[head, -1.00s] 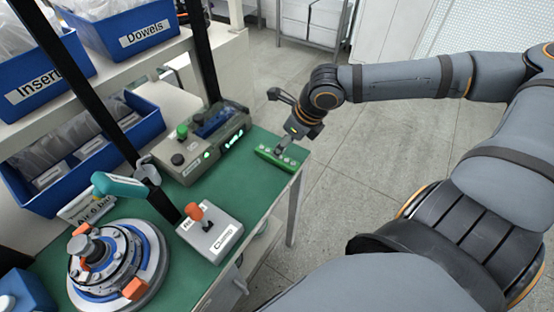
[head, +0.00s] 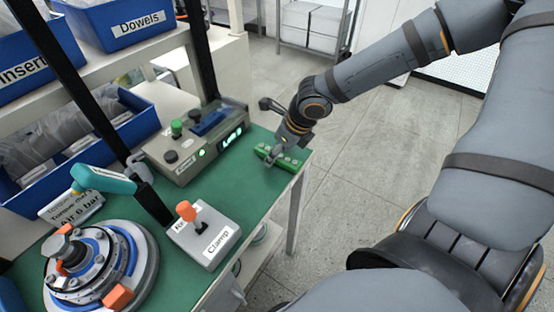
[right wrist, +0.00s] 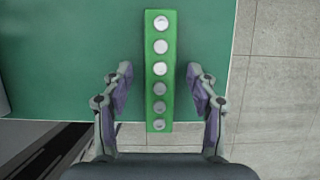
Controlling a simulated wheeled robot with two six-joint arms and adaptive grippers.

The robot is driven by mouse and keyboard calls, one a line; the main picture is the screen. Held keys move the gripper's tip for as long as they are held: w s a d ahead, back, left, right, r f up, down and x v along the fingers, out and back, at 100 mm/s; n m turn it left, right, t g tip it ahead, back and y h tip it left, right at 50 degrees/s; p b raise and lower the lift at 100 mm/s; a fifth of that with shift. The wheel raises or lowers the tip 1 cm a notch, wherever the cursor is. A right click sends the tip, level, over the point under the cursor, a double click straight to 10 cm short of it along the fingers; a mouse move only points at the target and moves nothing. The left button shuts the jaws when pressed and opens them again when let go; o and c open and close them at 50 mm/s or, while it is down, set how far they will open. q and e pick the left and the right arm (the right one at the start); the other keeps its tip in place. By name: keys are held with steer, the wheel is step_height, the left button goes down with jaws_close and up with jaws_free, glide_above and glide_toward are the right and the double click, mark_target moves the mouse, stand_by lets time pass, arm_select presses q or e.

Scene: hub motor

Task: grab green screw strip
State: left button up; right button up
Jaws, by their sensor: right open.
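The green screw strip (head: 285,158) lies on the green work table near its far right corner in the head view. In the right wrist view the strip (right wrist: 160,70) is a narrow green block with a row of several round silver screw heads. My right gripper (head: 276,155) is over the strip in the head view. In the right wrist view my right gripper (right wrist: 158,85) is open, with one finger on each side of the strip's near half and a gap on both sides. My left gripper is not in view.
A grey control box (head: 197,145) stands left of the strip. A clamp box (head: 205,240) with an orange-topped lever and a round hub fixture (head: 100,268) are nearer. The table's right edge is close beside the strip, with open floor beyond.

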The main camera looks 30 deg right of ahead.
jaws_close()
stand_by(0.3)
steer(key=shift+r, duration=0.1)
steer(key=shift+r+p, duration=0.4)
steer(key=shift+p, duration=0.15)
step_height(320, 180, up, 3)
steer(key=p, duration=0.4)
steer(key=shift+r, duration=0.15)
steer(key=s+r+p, duration=0.8)
steer(key=s+p, duration=0.6)
steer(key=p, duration=1.2)
steer(key=shift+r, duration=0.35)
